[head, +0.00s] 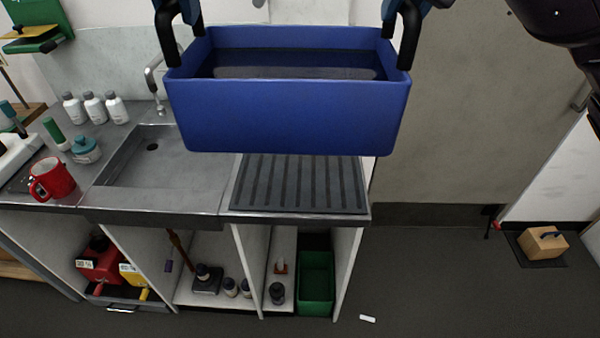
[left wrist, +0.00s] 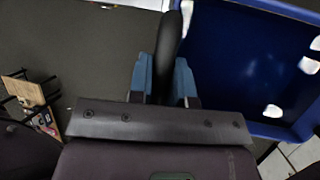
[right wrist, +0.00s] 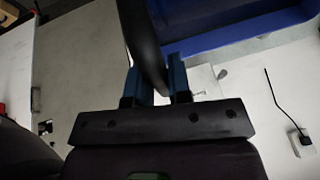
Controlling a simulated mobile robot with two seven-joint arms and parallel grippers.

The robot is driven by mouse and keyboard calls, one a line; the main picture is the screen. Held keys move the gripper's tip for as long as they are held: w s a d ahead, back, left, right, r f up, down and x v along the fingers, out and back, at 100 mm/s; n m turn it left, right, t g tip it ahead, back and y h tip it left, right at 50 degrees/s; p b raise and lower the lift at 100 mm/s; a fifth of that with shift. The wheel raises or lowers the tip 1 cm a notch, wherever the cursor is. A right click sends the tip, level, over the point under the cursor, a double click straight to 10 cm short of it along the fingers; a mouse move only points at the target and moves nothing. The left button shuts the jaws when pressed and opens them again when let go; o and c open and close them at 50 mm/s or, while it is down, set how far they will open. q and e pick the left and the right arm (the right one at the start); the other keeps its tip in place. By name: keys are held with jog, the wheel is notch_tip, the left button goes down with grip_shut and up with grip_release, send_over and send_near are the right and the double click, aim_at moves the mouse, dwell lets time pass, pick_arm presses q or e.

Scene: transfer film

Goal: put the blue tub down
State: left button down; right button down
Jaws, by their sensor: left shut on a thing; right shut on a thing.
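The blue tub (head: 285,118) hangs upright and roughly level in the air, near the camera. In the head view it appears above the sink (head: 160,165) and the ribbed draining board (head: 300,184); its gap to them is hard to judge. Its inside looks dark, and bright patches show in it in the left wrist view (left wrist: 245,60). My left gripper (head: 178,25) is shut on the black handle at the tub's left end. My right gripper (head: 404,25) is shut on the black handle at its right end. Both grippers also show in the left wrist view (left wrist: 163,80) and right wrist view (right wrist: 153,85).
A red mug (head: 52,180), white bottles (head: 94,107) and a teal-lidded jar (head: 85,149) stand left of the sink. The tap (head: 155,80) rises behind it. A green bin (head: 315,280) sits below the counter. A cardboard box (head: 543,243) lies at the right. The draining board is clear.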

pick_arm(q)
jog(key=shift+a, duration=0.1)
pick_arm(e)
jog(key=shift+d+r, duration=0.1)
jog(key=shift+d, duration=0.05)
